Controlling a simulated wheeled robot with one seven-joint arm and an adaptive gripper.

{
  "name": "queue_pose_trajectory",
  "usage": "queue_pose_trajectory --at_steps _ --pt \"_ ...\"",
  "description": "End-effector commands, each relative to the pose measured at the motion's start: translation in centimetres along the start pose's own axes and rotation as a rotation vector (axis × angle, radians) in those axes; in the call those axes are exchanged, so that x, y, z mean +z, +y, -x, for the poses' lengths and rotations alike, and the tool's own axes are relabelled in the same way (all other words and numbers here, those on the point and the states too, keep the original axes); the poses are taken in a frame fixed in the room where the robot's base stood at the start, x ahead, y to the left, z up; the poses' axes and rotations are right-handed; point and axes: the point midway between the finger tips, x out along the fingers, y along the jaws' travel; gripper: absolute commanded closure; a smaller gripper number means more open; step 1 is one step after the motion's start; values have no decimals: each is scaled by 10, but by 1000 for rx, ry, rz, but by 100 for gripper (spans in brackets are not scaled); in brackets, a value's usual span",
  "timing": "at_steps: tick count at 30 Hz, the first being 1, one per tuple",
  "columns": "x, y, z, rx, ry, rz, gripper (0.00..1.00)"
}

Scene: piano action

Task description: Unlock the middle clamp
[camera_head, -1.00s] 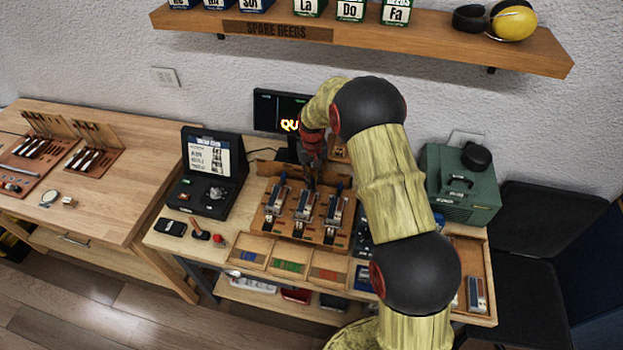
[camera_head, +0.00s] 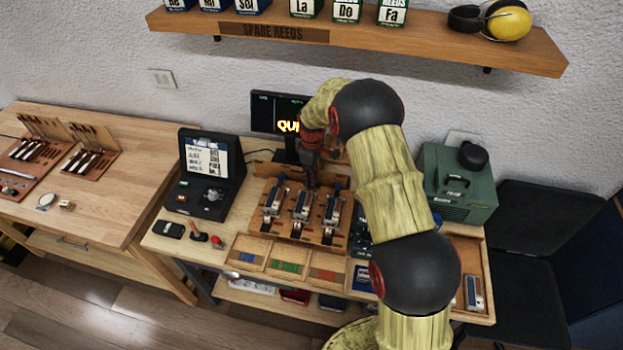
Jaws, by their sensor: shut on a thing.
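Three clamps stand in a row on a wooden board (camera_head: 290,228) on the workbench. The middle clamp (camera_head: 301,208) is between the left clamp (camera_head: 272,203) and the right clamp (camera_head: 332,211). Each is a metal piece with a dark blue part at its upper end. My gripper (camera_head: 312,184) points down at the upper end of the middle clamp. It is shut on what appears to be the middle clamp's lever, which the fingers mostly hide. The lever's exact angle is too small to tell.
Behind my gripper stands a monitor (camera_head: 277,112). A dark open case (camera_head: 207,175) is left of the board, a green box (camera_head: 458,182) right. Trays with coloured pieces (camera_head: 287,267) lie in front. A shelf (camera_head: 400,38) hangs above.

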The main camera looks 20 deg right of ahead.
Motion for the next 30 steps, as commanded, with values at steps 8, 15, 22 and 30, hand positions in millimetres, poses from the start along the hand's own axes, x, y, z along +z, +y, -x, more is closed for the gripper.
queue_pose_trajectory --at_steps 8,15,22,30 --pt "0 2 0 1 1 142 100" --pt "0 3 0 2 1 194 100" --pt "0 3 0 2 1 202 100" --pt "0 3 0 2 1 201 80"
